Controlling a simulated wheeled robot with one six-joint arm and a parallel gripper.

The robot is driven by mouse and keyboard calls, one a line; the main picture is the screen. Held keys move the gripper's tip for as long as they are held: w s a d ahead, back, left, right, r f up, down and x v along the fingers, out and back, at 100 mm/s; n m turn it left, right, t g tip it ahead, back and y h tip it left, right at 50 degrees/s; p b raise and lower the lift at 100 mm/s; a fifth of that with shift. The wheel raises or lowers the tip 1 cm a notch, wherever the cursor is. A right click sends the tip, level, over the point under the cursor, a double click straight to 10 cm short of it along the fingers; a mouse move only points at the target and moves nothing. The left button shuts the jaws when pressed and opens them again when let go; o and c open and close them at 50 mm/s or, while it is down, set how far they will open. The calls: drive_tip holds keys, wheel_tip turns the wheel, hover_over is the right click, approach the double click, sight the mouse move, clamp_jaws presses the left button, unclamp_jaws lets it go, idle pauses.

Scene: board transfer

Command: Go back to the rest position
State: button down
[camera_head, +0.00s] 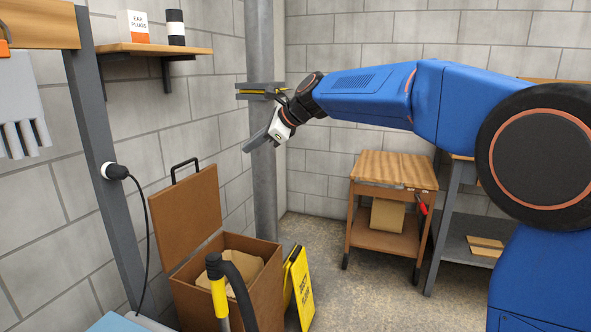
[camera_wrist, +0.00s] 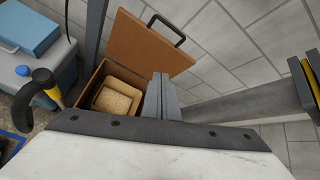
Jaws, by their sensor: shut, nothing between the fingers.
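My gripper (camera_head: 256,143) is at the end of my blue arm, raised in the upper middle of the head view, in front of the grey pillar. It points down and to the left. In the wrist view its grey fingers (camera_wrist: 161,98) are together with nothing between them. The gripper is empty and is above and to the right of an open brown box (camera_head: 212,290) in the head view. The box also shows in the wrist view behind the fingers, with its lid up.
A yellow sign (camera_head: 300,285) leans by the box. A wooden cart (camera_head: 385,235) stands at the back. A shelf (camera_head: 150,48) is on the left wall. Open floor lies between the sign and cart.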

drive_tip(key=s+d+f+n+h, duration=0.2)
drive_tip(key=s+d+f+n, duration=0.2)
drive_tip(key=s+d, duration=0.7)
drive_tip(key=s+d+f+n+h, duration=0.35)
drive_tip(key=s+d, duration=0.45)
drive_tip(key=d, duration=0.6)
drive_tip(key=s+d+f+n+h, duration=0.1)
drive_tip(key=s+d+f+n, duration=0.2)
drive_tip(key=s+d+f, duration=0.2)
drive_tip(key=s+d+f+n+h, duration=0.1)
drive_tip(key=s+d+f+n, duration=0.2)
drive_tip(key=s+d+f, duration=0.3)
drive_tip(key=s+d+f+n+h, duration=0.2)
drive_tip(key=s+d+f+n, duration=0.2)
drive_tip(key=s, duration=0.9)
wheel_tip(320, 180, down, 3)
drive_tip(key=shift+s+d, duration=0.4)
drive_tip(key=shift+d, duration=0.85)
